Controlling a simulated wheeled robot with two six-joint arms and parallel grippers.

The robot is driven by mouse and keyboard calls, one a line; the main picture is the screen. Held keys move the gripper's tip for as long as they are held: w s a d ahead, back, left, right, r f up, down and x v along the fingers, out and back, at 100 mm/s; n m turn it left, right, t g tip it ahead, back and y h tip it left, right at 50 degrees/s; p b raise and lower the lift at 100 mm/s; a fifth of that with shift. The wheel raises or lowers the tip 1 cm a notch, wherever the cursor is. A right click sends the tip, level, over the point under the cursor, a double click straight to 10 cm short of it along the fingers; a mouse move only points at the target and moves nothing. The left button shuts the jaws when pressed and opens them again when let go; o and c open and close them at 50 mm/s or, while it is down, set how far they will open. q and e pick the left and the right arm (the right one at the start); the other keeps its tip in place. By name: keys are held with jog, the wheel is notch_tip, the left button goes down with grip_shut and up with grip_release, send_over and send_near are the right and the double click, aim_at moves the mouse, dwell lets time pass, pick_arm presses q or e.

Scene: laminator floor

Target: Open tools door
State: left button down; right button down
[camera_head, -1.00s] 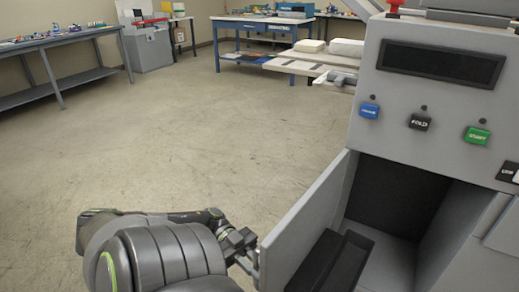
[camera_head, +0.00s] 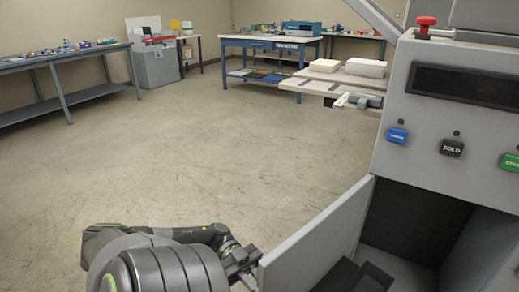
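The grey door (camera_head: 318,240) of the machine's lower compartment stands swung open, out to the left of the dark opening (camera_head: 415,222). A black tray-like piece (camera_head: 362,277) shows inside, beside the door. My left arm comes in from the bottom left, and my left gripper (camera_head: 246,266) is at the outer edge of the door. Whether its fingers are closed on that edge or only touch it cannot be told. My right gripper is not in view.
The grey machine (camera_head: 455,135) with blue, black and green buttons and a red knob (camera_head: 425,22) fills the right. A side table (camera_head: 335,82) juts from it. Workbenches (camera_head: 62,60) and a blue table (camera_head: 265,43) stand farther back. The middle floor is clear.

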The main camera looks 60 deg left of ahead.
pick_arm(q)
jog(key=shift+s+f, duration=0.1)
jog(key=shift+f, duration=0.05)
jog(key=c, duration=1.5)
grip_release()
jog(key=shift+c, duration=0.2)
